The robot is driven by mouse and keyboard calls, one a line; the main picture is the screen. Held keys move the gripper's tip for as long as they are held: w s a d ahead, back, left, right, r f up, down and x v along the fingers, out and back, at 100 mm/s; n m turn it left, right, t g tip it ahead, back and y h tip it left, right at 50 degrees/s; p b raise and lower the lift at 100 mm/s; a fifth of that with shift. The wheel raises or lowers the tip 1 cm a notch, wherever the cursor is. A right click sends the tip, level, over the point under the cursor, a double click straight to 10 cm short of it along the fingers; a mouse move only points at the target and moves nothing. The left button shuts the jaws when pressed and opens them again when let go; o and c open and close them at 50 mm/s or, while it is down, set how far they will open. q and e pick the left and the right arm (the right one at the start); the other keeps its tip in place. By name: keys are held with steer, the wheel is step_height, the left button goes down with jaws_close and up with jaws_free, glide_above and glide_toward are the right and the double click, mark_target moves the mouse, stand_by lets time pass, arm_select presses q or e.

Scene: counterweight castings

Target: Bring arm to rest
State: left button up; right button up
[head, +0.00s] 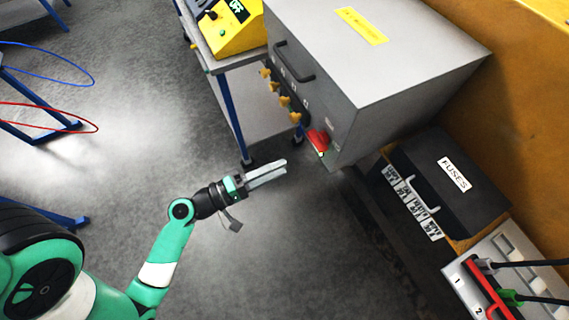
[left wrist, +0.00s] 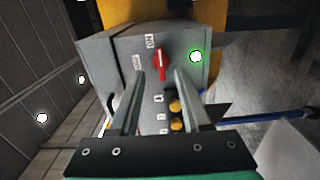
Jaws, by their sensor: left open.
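My left gripper (head: 286,167) is open and empty, its two pale fingers pointing right over the floor in the head view. In the left wrist view its fingers (left wrist: 160,73) stand apart, facing the front of a grey cabinet (head: 420,85). That cabinet carries a red rotary switch (head: 317,138), which also shows beyond the fingertips in the wrist view (left wrist: 161,60). A lit green lamp (left wrist: 196,56) is beside the switch. In the head view the gripper is to the lower left of the switch, with a visible gap. My right gripper is not in view.
Yellow knobs (head: 283,100) and a handle jut from the cabinet front. A yellow control box (head: 237,30) stands on a blue-legged trolley (head: 222,62). A black fuse box (head: 445,175) and a panel with cables (head: 470,290) are at right. Open floor (head: 270,245) lies below the gripper.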

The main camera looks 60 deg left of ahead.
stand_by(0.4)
arm_select(q)
steer(key=w+d+r+m+t+h, duration=0.1)
steer(key=w+d+r+m+h, duration=0.4)
steer(key=r, duration=0.7)
steer(key=w+d+r+m+t+h, duration=0.15)
steer(key=d+r+m, duration=0.25)
steer(key=r+m, duration=0.55)
steer(key=w+d+r+m+h, duration=0.3)
steer(key=w+d+r+h, duration=0.15)
steer(key=r, duration=0.95)
steer(key=s+r+m+t+y, duration=0.1)
steer(key=s+r+t, duration=0.1)
steer(key=r, duration=0.5)
steer(key=s+r+m+t+y, duration=0.1)
steer(key=s+r+m+t, duration=0.15)
steer(key=r, duration=0.45)
steer(key=a+r+n+t+y, duration=0.2)
steer(key=a+n+y, duration=0.25)
steer(key=y, duration=0.45)
step_height(320, 180, up, 34)
steer(key=m+p, duration=0.1)
steer(key=p, duration=3.4)
steer(key=shift+a, duration=0.3)
